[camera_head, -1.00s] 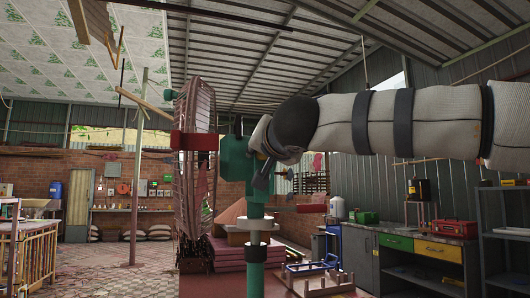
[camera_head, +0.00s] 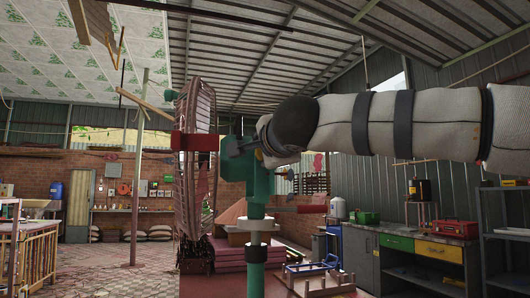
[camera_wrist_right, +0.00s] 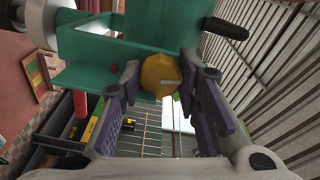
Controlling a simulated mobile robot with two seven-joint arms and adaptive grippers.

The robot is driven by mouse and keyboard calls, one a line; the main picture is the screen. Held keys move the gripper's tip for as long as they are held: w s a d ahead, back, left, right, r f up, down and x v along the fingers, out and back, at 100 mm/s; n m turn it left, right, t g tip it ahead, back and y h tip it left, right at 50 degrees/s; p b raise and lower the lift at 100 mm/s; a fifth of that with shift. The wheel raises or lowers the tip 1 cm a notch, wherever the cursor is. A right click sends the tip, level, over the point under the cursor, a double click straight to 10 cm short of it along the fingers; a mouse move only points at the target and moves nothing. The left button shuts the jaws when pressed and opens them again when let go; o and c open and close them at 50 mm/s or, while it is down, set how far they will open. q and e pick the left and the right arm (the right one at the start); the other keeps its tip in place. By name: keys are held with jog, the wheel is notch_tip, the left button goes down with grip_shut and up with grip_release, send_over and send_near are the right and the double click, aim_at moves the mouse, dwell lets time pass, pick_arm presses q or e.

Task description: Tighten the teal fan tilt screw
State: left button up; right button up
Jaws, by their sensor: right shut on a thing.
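The teal fan stands in the middle of the head view, with a teal housing (camera_head: 233,167) on a teal pole (camera_head: 256,278) and a wire cage (camera_head: 193,150) to its left. In the right wrist view, the yellow tilt screw (camera_wrist_right: 160,75) with a slotted round head sits at the teal bracket (camera_wrist_right: 95,75). My right gripper (camera_wrist_right: 158,82) is shut on the screw, with a finger on each side of its head. In the head view my right gripper (camera_head: 245,147) is at the upper right of the housing, its fingers partly hidden. My left gripper is not in view.
A grey workbench (camera_head: 425,238) with green and yellow drawers stands at the right, with a red toolbox (camera_head: 453,228) on it. A shelf rack (camera_head: 503,235) is at the far right. The tiled floor (camera_head: 130,275) at left is open.

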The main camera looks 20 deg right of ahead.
jog(key=shift+m, duration=0.9)
jog(key=o, duration=1.2)
jog(key=shift+c, duration=0.2)
jog(key=s+a, duration=0.1)
jog(key=s, duration=1.1)
